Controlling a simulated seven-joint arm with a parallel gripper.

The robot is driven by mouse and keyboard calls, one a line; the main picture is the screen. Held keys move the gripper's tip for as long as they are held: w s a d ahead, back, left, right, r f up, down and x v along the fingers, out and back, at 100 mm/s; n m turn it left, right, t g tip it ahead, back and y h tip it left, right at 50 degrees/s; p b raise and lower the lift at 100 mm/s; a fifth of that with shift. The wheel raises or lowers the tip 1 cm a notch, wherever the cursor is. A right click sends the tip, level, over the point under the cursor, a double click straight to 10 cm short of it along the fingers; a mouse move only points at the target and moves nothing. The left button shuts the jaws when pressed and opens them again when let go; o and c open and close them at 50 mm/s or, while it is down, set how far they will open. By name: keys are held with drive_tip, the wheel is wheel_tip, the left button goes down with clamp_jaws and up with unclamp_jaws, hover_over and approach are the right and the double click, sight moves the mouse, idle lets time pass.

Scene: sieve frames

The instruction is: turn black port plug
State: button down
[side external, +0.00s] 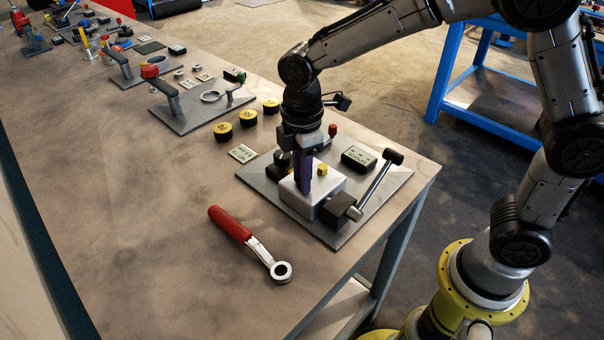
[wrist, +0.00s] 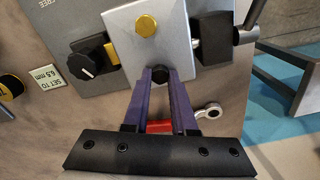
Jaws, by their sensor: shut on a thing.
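My gripper (side external: 304,188) points down at the near side of a silver block (side external: 331,189). In the wrist view my purple fingers (wrist: 160,78) are shut on the black port plug (wrist: 159,73), a small dark piece on the edge of the block's face (wrist: 168,30). The fingers hide most of the plug in the side view. A yellow hex plug (wrist: 146,26) sits on the same block, apart from the fingers; it also shows in the side view (side external: 322,169). I cannot tell how far the black plug is turned.
A black dial (wrist: 83,66) is left of the block in the wrist view. A black-ended lever (side external: 375,184) rises from a dark clamp (side external: 340,209) beside the block. A red-handled ring wrench (side external: 232,225) lies on the bench. Black-and-yellow pucks (side external: 223,132) stand farther back.

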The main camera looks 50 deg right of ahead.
drive_tip(key=c, duration=0.7)
unclamp_jaws()
drive_tip(key=shift+r, duration=0.1)
wheel_tip(320, 180, up, 14)
drive_tip(key=shift+f, duration=0.15)
